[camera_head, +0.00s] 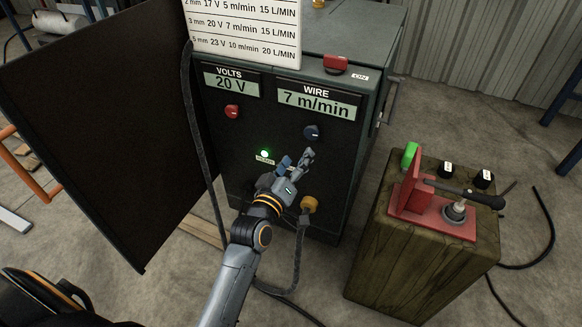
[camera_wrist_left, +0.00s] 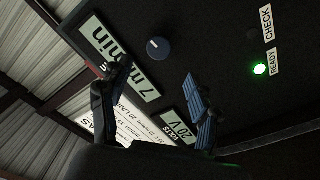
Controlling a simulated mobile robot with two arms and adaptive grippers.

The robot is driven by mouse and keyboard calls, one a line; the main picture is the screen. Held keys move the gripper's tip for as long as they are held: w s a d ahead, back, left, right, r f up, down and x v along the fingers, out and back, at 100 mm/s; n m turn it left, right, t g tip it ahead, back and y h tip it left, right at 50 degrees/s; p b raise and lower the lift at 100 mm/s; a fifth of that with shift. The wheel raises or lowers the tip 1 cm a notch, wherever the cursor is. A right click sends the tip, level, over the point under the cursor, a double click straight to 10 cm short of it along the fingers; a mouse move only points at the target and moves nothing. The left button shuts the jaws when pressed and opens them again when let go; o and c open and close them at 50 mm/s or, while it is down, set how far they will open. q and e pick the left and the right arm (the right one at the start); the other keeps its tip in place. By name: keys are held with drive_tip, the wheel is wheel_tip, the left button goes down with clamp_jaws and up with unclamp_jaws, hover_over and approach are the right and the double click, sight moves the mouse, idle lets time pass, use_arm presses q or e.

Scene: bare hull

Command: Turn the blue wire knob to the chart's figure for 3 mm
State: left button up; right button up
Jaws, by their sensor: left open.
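The blue wire knob (camera_head: 312,132) is on the dark front of the welding machine, under the WIRE display (camera_head: 318,103), which reads 7 m/min. The knob also shows in the left wrist view (camera_wrist_left: 157,48). The chart (camera_head: 245,30) on top has a 3 mm row: 20 V, 7 m/min, 15 L/MIN. The VOLTS display (camera_head: 231,84) reads 20 V. My left gripper (camera_head: 296,160) is open in front of the panel, below the knob and apart from it. In the left wrist view its fingers (camera_wrist_left: 160,92) are spread with nothing between them. My right gripper is out of view.
A red knob (camera_head: 232,111) and a lit green READY light (camera_head: 264,153) are on the panel. A yellow-orange connector (camera_head: 308,204) with a cable sits low. A dark panel (camera_head: 100,110) stands left. A wooden block (camera_head: 425,250) with a red fixture (camera_head: 432,208) stands right.

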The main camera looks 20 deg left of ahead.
use_arm(q)
drive_tip(key=s, duration=0.3)
idle(0.5)
